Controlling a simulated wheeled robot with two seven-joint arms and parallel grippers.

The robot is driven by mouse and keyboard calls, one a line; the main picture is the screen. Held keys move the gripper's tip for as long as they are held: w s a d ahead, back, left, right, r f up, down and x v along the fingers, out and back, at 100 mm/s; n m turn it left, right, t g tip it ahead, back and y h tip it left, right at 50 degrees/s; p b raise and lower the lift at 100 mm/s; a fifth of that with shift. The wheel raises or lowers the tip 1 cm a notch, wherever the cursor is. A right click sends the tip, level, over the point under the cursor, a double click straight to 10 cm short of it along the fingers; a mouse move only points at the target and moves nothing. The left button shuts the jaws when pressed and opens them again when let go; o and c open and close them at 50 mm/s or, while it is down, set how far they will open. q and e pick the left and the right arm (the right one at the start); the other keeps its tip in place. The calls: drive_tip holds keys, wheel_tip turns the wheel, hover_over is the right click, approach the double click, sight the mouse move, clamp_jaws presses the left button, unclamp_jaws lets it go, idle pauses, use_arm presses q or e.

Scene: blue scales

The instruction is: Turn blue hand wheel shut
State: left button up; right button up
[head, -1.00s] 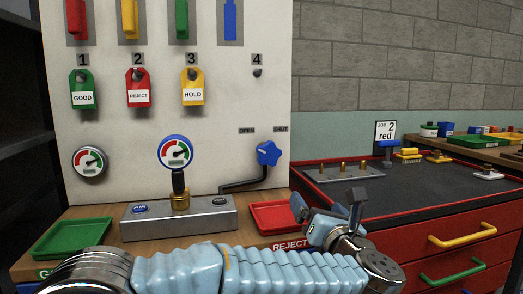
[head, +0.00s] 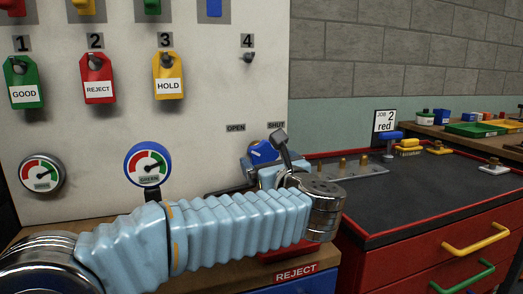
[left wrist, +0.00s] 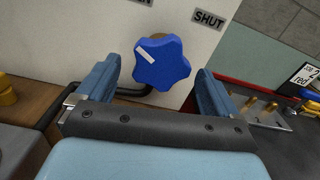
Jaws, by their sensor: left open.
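The blue hand wheel (head: 263,153) is a lobed knob on the white panel, partly hidden behind my left gripper in the head view. In the left wrist view the wheel (left wrist: 163,62) sits ahead of and between the two fingers, with its white mark toward the upper left. The SHUT label (left wrist: 208,20) is up and right of it; the OPEN label (head: 236,128) is to the left in the head view. My left gripper (left wrist: 157,90) is open, and its fingers appear apart from the wheel. My right gripper is out of view.
A dark pipe (left wrist: 133,92) runs behind the wheel. The red tool cabinet (head: 420,245) with a dark top stands to the right. The red tray is mostly hidden under my arm.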

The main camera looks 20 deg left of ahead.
sight(265, 158)
use_arm(q)
drive_tip(key=shift+p+x, duration=0.4)
drive_tip(key=shift+x, duration=1.85)
drive_tip(key=c, duration=1)
drive_tip(key=shift+o, duration=0.2)
